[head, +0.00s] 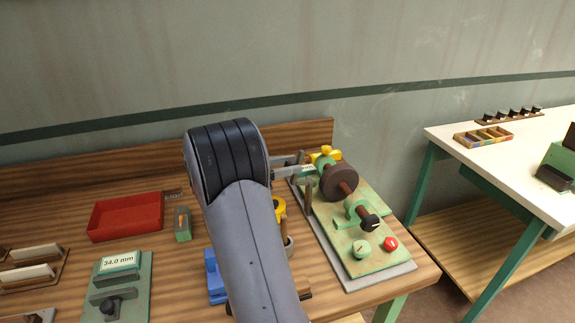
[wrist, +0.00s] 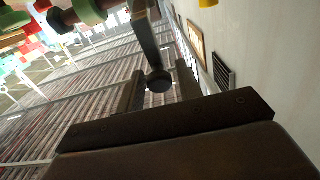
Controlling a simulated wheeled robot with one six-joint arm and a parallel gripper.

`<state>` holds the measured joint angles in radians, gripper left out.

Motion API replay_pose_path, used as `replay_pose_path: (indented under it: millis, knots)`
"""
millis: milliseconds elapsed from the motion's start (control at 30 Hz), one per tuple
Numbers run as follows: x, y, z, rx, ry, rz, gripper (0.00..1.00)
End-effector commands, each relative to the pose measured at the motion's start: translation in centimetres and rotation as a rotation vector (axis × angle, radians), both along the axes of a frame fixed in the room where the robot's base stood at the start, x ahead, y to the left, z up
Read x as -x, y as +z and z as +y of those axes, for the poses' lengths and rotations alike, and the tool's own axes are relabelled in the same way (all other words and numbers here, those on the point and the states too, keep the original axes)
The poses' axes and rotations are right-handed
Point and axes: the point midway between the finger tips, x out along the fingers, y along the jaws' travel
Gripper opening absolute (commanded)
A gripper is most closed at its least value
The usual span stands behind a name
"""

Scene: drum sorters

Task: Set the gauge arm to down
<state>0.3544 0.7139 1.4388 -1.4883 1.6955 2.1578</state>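My gripper (head: 300,167) reaches right from my arm to the left side of the drum machine (head: 365,240). In the wrist view its two fingers (wrist: 160,88) stand apart. A grey bar with a round dark end, which looks like the gauge arm (wrist: 148,40), comes down from the top of that view. In the head view I cannot clearly make out the gauge arm near my gripper. The machine has a brown drum (head: 338,182) and a yellow part (head: 324,154).
A black knob (head: 369,222), a green dial (head: 362,249) and a red button (head: 390,244) sit on the machine's front. A red tray (head: 126,216), a blue block (head: 214,277) and a 34.0 mm display (head: 118,262) are on the bench. A white table (head: 500,155) stands right.

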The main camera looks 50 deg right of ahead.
Motion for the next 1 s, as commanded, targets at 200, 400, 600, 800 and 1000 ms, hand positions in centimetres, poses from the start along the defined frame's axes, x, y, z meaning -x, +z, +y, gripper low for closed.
replay_pose_path:
  millis: [200,400,600,800,1000]
  knots:
    - [-0.01,0.01,0.02,0.0,0.0,0.0,0.16]
    - [-0.01,0.01,0.03,0.0,0.0,0.0,0.0]
    - [-0.01,0.01,0.03,0.0,0.0,0.0,0.0]
    - [0.03,0.07,-0.03,-0.006,0.0,-0.006,0.0]
    - [0.25,0.43,-0.44,-0.057,0.0,-0.039,0.0]
